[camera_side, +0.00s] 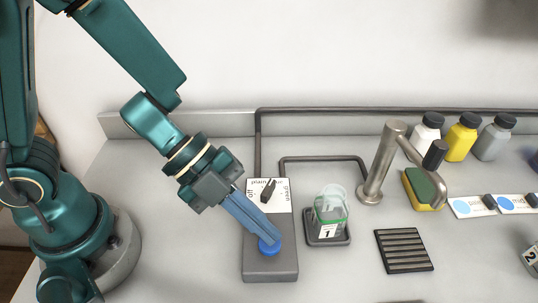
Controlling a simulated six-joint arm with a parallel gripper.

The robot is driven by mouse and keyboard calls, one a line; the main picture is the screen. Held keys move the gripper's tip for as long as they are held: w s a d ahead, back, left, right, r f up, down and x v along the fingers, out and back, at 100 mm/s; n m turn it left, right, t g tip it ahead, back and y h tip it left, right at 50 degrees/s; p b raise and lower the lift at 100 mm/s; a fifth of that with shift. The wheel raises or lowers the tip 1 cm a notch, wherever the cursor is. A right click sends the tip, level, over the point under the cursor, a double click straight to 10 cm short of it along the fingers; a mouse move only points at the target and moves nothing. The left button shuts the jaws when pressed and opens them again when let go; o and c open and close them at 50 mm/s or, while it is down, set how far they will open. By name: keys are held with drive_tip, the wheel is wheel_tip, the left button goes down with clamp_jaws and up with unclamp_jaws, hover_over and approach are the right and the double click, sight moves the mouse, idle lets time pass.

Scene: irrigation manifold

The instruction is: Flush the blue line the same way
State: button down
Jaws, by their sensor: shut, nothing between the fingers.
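A grey manifold box (270,267) stands on the counter in front of my arm. A round blue button (269,247) is on the box's lower part. My gripper (265,236) is shut and empty, pointing down at the blue button; its fingertips are at the button and seem to touch it. The fingers hide part of the button and box. Whether the button is pressed in, I cannot tell.
Right of the box, a clear cup (331,204) stands on a dark base marked 1 (327,232). Further right are a metal faucet (385,165), a sponge (424,188), a drain grate (404,250), cards (470,207) and bottles (461,138). Grey pipes (320,159) run behind.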

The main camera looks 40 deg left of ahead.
drive_tip(key=shift+f, duration=0.4)
idle(2.4)
drive_tip(key=shift+r, duration=1)
drive_tip(key=shift+r, duration=2.5)
